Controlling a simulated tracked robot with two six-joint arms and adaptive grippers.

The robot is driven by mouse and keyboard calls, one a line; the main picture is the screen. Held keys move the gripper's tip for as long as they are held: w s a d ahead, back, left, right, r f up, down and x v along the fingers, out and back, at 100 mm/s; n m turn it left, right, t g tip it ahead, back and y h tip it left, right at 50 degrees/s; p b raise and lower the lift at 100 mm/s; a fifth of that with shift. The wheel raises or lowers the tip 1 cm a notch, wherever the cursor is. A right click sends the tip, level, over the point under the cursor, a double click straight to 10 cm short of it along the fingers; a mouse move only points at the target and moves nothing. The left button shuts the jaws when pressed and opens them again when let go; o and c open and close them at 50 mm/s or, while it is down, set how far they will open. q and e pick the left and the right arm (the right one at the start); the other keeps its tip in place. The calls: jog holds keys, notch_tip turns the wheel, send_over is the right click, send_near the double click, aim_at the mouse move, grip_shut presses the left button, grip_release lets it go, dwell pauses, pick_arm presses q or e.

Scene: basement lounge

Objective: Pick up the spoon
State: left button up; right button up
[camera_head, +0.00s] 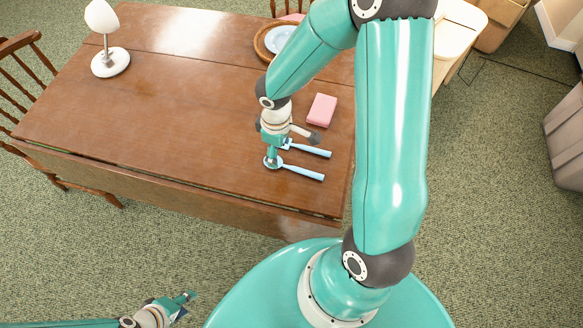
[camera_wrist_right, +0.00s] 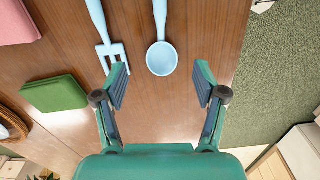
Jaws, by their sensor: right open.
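The light blue spoon (camera_head: 302,172) lies on the wooden table (camera_head: 150,110) near its front edge; its bowl end is partly hidden by my right gripper (camera_head: 272,153). In the right wrist view the spoon (camera_wrist_right: 161,58) has its bowl just beyond the gap between the fingers of the right gripper (camera_wrist_right: 161,84), its handle running up out of the picture. The right gripper is open and empty, pointing down above the table. My left gripper (camera_head: 178,304) is low at the bottom left, off the table; its jaws are too small to judge.
A light blue fork (camera_head: 312,150) lies beside the spoon, close to the left finger in the wrist view. A pink block (camera_head: 322,110), a green folded cloth (camera_wrist_right: 55,93), a plate in a brown rim (camera_head: 264,42) and a white lamp (camera_head: 108,45) are on the table.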

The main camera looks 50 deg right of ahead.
aim_at(281, 164)
jog(key=f, duration=0.5)
jog(key=shift+s+f+b, duration=0.3)
jog(key=shift+f+b, duration=0.05)
jog(key=shift+b, duration=0.05)
jog(key=c, duration=1.1)
jog(key=shift+r, duration=0.15)
